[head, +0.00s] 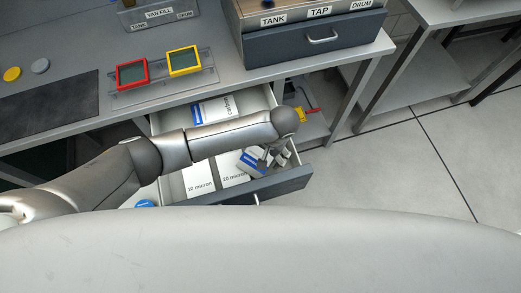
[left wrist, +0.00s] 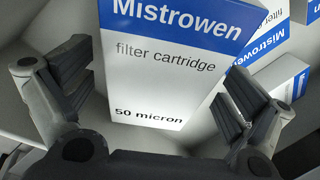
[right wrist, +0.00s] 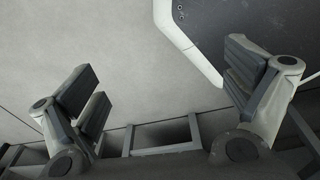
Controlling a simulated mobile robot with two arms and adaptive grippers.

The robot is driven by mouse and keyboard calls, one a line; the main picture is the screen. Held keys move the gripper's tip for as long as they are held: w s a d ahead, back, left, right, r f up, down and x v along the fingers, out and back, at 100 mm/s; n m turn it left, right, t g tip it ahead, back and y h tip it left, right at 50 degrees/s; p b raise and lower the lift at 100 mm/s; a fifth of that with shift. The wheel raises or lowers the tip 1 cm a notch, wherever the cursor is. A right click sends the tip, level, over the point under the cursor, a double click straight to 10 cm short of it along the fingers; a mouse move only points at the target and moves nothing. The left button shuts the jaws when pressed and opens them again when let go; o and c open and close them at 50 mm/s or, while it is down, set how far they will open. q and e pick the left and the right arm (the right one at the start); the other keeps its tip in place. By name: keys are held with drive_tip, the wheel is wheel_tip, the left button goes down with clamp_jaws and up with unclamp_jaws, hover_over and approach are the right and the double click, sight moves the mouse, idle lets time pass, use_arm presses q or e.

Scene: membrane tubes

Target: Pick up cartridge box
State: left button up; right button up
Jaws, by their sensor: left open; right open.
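A white and blue cartridge box labelled "filter cartridge 50 micron" (left wrist: 165,65) fills the middle of the left wrist view. My left gripper (left wrist: 155,95) is open, with one finger on each side of this box. In the head view the left gripper (head: 272,158) is down in the open drawer (head: 283,184), by a tilted box (head: 250,162), partly covering it. I cannot tell whether the fingers touch the box. My right gripper (right wrist: 165,100) is open and empty in the right wrist view, above grey floor.
Boxes marked 10 micron (head: 199,182) and 20 micron (head: 232,174) lie in the drawer, and another box (head: 215,110) lies at its back. Other boxes (left wrist: 272,75) crowd the right finger. The table (head: 225,82) overhangs the drawer.

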use_arm(q)
drive_tip(key=c, duration=1.3)
drive_tip(key=shift+o, duration=0.2)
use_arm(e)
drive_tip(key=shift+s, duration=0.55)
use_arm(q)
drive_tip(key=shift+r, duration=0.1)
use_arm(e)
drive_tip(key=shift+w, duration=0.1)
